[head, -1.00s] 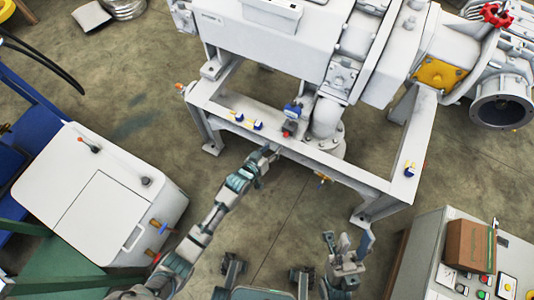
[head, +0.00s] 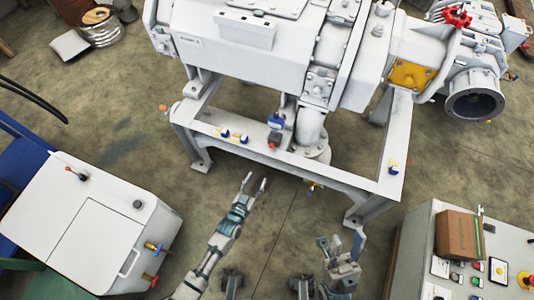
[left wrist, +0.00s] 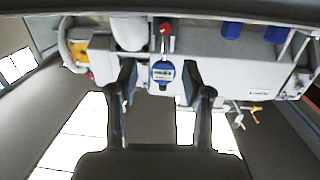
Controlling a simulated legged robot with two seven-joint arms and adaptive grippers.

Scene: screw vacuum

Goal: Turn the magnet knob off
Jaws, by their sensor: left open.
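I cannot tell for certain which part is the magnet knob. My left gripper (head: 254,181) is open and empty, apart from the gauge and short of the beam in the head view; it also shows in the left wrist view (left wrist: 159,80). My right gripper (head: 341,241) looks open and empty, lower right.
A white cabinet (head: 88,218) stands left. A control panel (head: 435,268) with a brown box (head: 459,235) stands right.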

